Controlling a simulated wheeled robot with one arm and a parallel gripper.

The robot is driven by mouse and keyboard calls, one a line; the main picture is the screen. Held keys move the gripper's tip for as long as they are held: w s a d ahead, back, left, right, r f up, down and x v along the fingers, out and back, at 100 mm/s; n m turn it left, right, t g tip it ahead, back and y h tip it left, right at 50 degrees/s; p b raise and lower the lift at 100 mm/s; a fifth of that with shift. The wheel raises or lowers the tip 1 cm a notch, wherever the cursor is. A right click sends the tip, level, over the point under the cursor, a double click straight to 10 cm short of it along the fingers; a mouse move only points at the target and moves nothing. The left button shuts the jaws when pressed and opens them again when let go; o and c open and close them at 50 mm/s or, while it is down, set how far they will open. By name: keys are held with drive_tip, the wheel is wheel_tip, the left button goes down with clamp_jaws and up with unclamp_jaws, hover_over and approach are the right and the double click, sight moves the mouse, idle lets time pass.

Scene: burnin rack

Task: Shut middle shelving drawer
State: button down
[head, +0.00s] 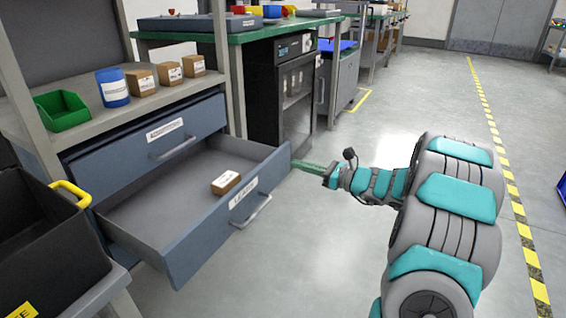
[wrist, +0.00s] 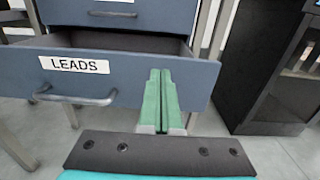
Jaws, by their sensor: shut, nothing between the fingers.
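The middle drawer (head: 190,240) of the shelving is pulled well out. It is blue-grey, with a label that reads LEADS in the wrist view (wrist: 130,75) and a bar handle (head: 251,213). A small brown box with a white label (head: 226,182) lies inside it. My gripper (head: 302,164) is shut and empty, its green fingers at the right end of the drawer front. In the wrist view the closed fingers (wrist: 162,85) overlap the front panel, right of the handle (wrist: 75,97). I cannot tell whether they touch the panel.
Above is another drawer (head: 150,145), shut. A shelf holds a green bin (head: 62,110), a blue can (head: 112,88) and brown boxes (head: 142,82). A black crate with a yellow handle (head: 40,240) stands at the left. A black cabinet (head: 285,95) stands behind.

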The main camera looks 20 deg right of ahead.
sight(275, 156)
drive_tip(key=x, duration=0.6)
drive_tip(key=shift+a+r, duration=0.1)
idle(0.3)
drive_tip(key=p+x, duration=0.2)
drive_tip(key=shift+w+a+r, duration=0.2)
drive_tip(key=p+x, duration=0.4)
drive_tip(key=x, duration=1.5)
drive_tip(key=shift+w+a+f+p, duration=0.25)
drive_tip(key=shift+p, duration=0.1)
